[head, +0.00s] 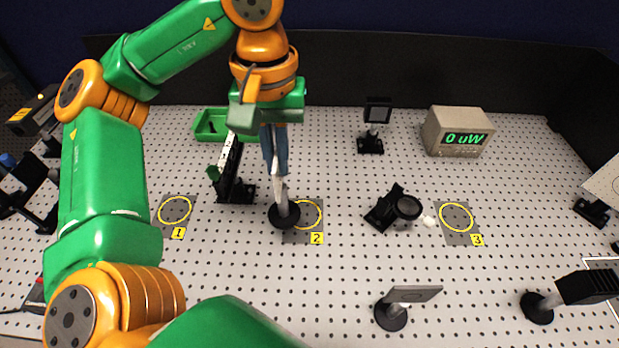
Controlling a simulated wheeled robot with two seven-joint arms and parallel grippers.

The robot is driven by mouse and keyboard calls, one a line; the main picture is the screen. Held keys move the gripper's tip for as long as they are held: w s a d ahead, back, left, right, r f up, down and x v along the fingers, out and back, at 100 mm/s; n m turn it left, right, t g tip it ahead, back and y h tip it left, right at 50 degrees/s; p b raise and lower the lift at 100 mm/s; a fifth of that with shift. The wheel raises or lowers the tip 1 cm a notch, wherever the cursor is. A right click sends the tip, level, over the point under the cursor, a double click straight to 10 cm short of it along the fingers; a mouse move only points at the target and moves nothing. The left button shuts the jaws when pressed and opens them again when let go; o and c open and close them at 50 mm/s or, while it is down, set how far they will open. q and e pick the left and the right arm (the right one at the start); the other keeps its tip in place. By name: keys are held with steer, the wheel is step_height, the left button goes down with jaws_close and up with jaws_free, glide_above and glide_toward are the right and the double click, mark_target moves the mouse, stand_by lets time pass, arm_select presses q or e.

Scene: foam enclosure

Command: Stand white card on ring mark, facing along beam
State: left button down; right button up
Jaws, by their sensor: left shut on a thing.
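My left gripper (275,165) reaches down from above and is shut on a slim stand with a grey post and a round black base (284,216). A thin whitish upper part, seen nearly edge-on between the fingers, may be the white card; the fingers partly hide it. The base overlaps the left part of the yellow ring mark 2 (316,222) in the picture; I cannot tell whether it touches the board. Ring mark 1 (174,210) and ring mark 3 (456,217) are bare. My right gripper is not in view.
A tilted black-and-white mount (236,190) stands close left of the held stand. A black lens mount (386,213) is between rings 2 and 3. A grey plate on a stand (413,294) is in front. A green tray (209,126) and power meter (458,132) are behind. A pale dotted panel (604,186) is far right.

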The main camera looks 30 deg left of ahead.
arm_select(q)
steer(key=w+f, duration=0.7)
steer(key=f, duration=0.3)
steer(key=shift+w+a+f, duration=0.25)
steer(key=shift+w+a, duration=0.05)
steer(key=shift+a, duration=0.05)
steer(key=c, duration=1)
jaws_free()
steer(key=shift+s+r, duration=0.1)
steer(key=shift+r, duration=0.05)
step_height(320, 180, up, 12)
steer(key=p, duration=0.2)
steer(key=shift+r, duration=0.2)
